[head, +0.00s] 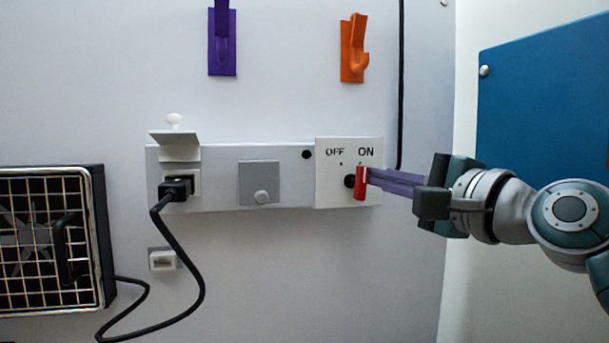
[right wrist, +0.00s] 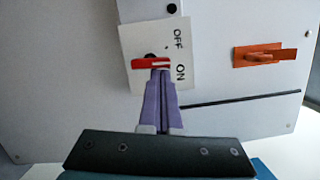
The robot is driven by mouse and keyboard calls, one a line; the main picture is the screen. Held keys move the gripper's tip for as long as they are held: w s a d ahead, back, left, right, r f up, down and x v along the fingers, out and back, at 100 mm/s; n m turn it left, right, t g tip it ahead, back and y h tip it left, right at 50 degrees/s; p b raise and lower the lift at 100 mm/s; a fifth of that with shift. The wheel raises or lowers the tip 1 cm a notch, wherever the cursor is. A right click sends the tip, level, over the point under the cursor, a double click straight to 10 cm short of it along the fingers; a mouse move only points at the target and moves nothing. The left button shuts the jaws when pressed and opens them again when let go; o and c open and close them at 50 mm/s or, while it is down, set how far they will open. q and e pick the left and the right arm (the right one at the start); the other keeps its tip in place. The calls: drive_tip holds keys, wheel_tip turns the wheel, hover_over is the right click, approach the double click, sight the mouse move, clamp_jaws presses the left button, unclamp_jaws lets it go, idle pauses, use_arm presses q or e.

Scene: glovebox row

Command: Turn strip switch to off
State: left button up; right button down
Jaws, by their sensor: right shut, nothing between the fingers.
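The strip switch is a red lever (head: 361,183) on a black pivot, on a white plate (head: 328,196) marked OFF at left and ON at right. The plate sits at the right end of a grey power strip (head: 222,197) on the wall. The lever stands near upright, its upper end under the ON mark. My right gripper (head: 371,178) comes from the right with its purple fingers together, tips at the lever's right side. In the right wrist view the shut fingertips (right wrist: 158,72) meet the red lever (right wrist: 150,64); nothing shows between them. My left gripper is out of view.
A black plug (head: 176,189) with a cord sits in the strip's left socket, under a raised cover. A grey covered socket (head: 260,182) is mid-strip. A caged fan (head: 50,240) stands at left. Purple (head: 222,42) and orange (head: 354,50) hooks hang above. A blue panel (head: 540,110) is at right.

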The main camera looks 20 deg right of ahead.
drive_tip(key=n, duration=0.1)
drive_tip(key=p, duration=0.1)
drive_tip(key=n+p, duration=0.1)
drive_tip(key=shift+a+r+n+g, duration=0.25)
drive_tip(key=shift+n+g, duration=0.05)
drive_tip(key=shift+g, duration=0.1)
idle(0.4)
